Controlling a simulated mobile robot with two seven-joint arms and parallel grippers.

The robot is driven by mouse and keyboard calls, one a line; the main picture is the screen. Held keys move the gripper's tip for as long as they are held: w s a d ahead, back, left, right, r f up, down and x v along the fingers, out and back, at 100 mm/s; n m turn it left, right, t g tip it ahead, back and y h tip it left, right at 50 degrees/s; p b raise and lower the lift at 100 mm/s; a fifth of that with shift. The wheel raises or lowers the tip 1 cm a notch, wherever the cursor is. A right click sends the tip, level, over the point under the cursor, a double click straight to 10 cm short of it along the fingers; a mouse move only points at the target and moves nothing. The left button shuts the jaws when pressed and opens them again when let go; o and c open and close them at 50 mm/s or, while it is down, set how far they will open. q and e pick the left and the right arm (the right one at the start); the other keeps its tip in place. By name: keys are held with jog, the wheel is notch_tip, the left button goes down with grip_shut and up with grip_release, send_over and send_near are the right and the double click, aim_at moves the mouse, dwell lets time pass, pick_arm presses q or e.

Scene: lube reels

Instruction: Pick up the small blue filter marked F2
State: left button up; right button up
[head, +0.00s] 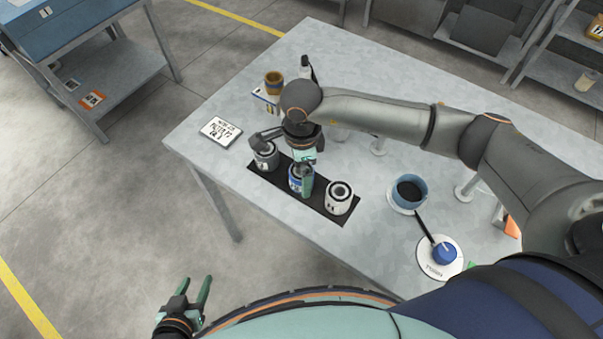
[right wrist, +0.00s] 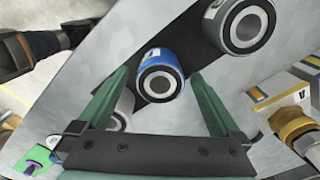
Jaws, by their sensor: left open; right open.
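A small blue filter (head: 296,182) with a pale top ring stands in the middle of a black mat (head: 320,203) on the table. It also shows in the right wrist view (right wrist: 160,75); I cannot read its marking. My right gripper (head: 303,178) is open above the mat, with a green finger beside the blue filter. In the right wrist view the filter shows between its two fingers, with gaps on both sides. A white filter (head: 339,196) stands to the right and a grey-white filter (head: 266,156) to the left. My left gripper (head: 191,297) is open and empty, off the table.
A lettered card (head: 220,131) lies left of the mat. A blue cup (head: 409,192) and a white disc with a blue cap (head: 441,256) are to the right.

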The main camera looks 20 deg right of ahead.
jog(key=shift+c, duration=0.4)
jog(key=c, duration=1.5)
